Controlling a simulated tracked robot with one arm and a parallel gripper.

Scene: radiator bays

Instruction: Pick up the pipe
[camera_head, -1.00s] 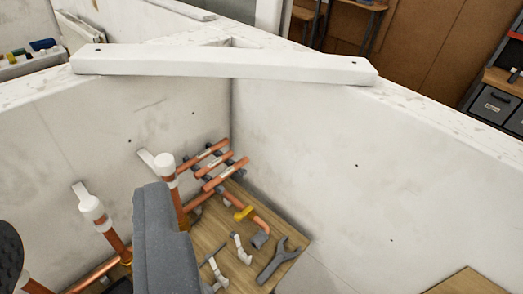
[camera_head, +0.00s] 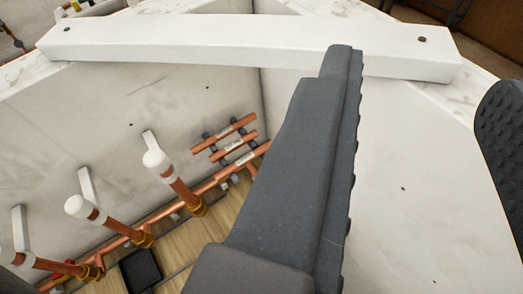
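Several short copper pipes with white labels, one of them the upper pipe (camera_head: 225,132), lie side by side on dark clips by the bay's inner corner. I cannot tell which pipe the task means. My gripper (camera_head: 422,95) is open, its two dark grey fingers wide apart with no object between them. The near finger crosses the middle of the view and hides part of the bay floor and the right end of the pipework. The other finger is cut off by the right edge. The labelled pipes show left of the near finger, lower and farther away.
Fixed copper pipework (camera_head: 175,212) runs along the left wall, with upright white-capped risers (camera_head: 155,160). A white bar (camera_head: 240,45) spans the bay's top corner behind the near fingertip. A dark box (camera_head: 139,270) sits on the wooden floor. The right wall (camera_head: 400,190) is bare.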

